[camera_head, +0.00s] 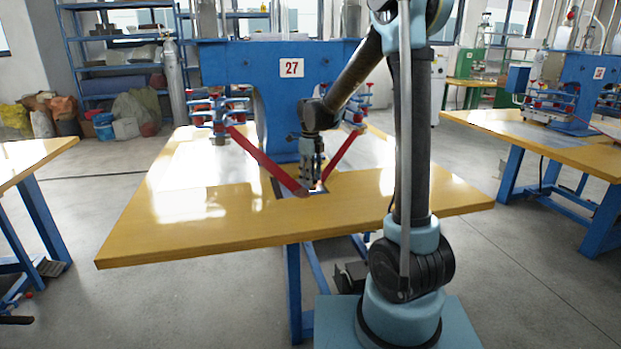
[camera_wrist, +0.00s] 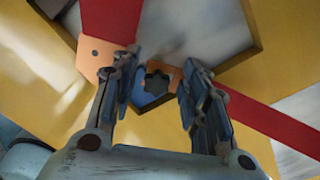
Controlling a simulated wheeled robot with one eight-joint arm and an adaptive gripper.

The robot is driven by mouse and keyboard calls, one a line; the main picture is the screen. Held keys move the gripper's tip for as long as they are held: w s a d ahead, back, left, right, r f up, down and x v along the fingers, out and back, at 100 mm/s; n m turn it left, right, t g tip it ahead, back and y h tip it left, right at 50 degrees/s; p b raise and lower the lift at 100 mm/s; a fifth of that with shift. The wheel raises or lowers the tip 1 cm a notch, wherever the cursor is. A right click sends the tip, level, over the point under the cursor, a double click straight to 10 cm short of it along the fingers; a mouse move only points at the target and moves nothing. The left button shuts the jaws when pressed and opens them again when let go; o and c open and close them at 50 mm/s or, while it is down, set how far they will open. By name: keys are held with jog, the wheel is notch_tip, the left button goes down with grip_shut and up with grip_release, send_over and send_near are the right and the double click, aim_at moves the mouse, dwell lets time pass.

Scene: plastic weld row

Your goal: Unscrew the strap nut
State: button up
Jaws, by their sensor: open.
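The strap nut (camera_wrist: 157,82) is a dark, lobed knob over a blue part, in the middle of the wrist view. My gripper (camera_wrist: 159,70) is open, with one finger on each side of the nut in that view; I cannot tell whether either touches it. In the head view my gripper (camera_head: 310,178) points down at the table opening and hides the nut. The left red strap (camera_head: 265,160) ends in a copper-coloured tip with a hole (camera_wrist: 95,52), beside the left finger. The right red strap (camera_head: 340,155) runs to the nut; its copper-coloured end is partly behind the right finger.
The yellow table (camera_head: 190,235) has a cut-out opening around the nut. A blue welding machine (camera_head: 240,65) marked 27 stands behind, with clamp assemblies (camera_head: 218,115) on its sides. The table's front left is clear. Other work tables stand left and right.

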jog(key=c, duration=0.9)
jog(key=shift+s, duration=0.1)
jog(key=n, duration=0.6)
jog(key=shift+s+d, duration=0.2)
jog(key=shift+r, duration=0.1)
jog(key=shift+r, duration=0.1)
jog(key=shift+a+r, duration=0.1)
jog(key=shift+r, duration=2.2)
